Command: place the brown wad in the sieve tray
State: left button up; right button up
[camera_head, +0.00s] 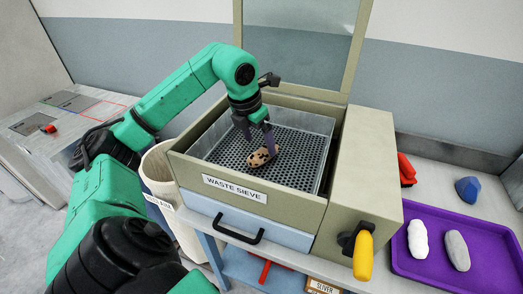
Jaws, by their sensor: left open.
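The brown wad (258,158), speckled with dark spots, is in the sieve tray (305,163), a metal tray with a perforated floor inside the box labelled WASTE SIEVE. It appears to lie on the floor, left of the tray's middle. My left gripper (257,138) reaches down into the tray from above. Its jaws are open, with the fingertips right at the wad; one finger overlaps it in the picture, so contact is hard to tell. My right gripper is not in view.
The sieve's lid (300,45) stands raised behind. A yellow handle (363,255) juts from the box's right front. A purple tray (485,243) at right holds a white wad (418,239) and a grey wad (457,250). A blue lump (468,189) lies behind. A bin (160,175) stands left.

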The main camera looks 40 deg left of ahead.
pick_arm(q)
jog(key=p+v, duration=0.1)
jog(key=v, duration=0.6)
